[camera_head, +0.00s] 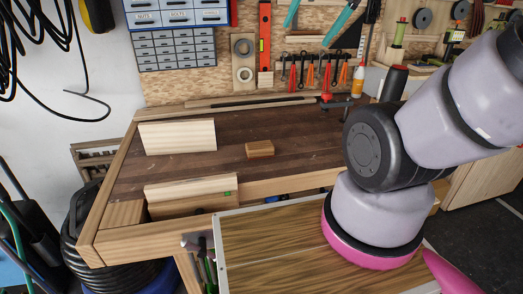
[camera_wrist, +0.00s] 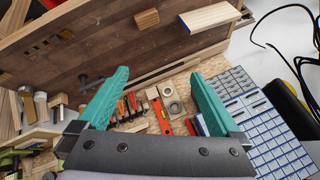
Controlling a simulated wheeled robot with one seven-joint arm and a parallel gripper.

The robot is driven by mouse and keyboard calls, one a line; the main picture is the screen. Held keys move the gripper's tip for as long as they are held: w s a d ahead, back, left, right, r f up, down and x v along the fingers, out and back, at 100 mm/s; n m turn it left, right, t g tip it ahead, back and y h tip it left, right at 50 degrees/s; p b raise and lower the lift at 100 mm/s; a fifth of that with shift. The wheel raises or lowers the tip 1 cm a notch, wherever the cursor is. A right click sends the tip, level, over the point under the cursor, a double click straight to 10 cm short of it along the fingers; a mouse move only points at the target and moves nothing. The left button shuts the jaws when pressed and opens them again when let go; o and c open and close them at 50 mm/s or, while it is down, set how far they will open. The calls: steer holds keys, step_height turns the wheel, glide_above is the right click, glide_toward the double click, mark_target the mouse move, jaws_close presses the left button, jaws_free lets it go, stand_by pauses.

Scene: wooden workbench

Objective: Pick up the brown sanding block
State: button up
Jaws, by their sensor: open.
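The brown sanding block (camera_head: 260,149) is a small wooden block lying on the dark workbench top, near its middle, in the head view. It also shows in the wrist view (camera_wrist: 147,19), at the top, beyond the fingertips. My gripper (camera_wrist: 158,80) has two teal fingers spread wide, with nothing between them. It is apart from the block.
A pale upright board (camera_head: 178,137) stands left of the block. Another pale board (camera_head: 190,190) is at the bench's front edge. A clamp (camera_head: 337,103) is at the back right. A pegboard with tools and blue drawers (camera_head: 176,48) rises behind. The bench around the block is clear.

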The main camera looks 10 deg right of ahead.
steer(key=w+a+f+m+g+y, duration=0.1)
steer(key=w+f+m+g, duration=0.2)
steer(key=w, duration=0.5)
steer(key=m+g+y, duration=0.1)
steer(key=m+g, duration=0.3)
steer(key=m, duration=0.6)
glide_above(259, 145)
steer(key=d, duration=0.3)
step_height(259, 145, down, 29)
steer(key=shift+w+d+f, duration=0.2)
steer(key=shift+w+f, duration=0.05)
steer(key=shift+f, duration=0.1)
steer(key=x, duration=0.5)
steer(key=shift+w+a+f, duration=0.1)
steer(key=shift+f, duration=0.05)
steer(key=shift+x, duration=2.7)
steer(key=shift+f, duration=0.3)
steer(key=shift+c, duration=0.3)
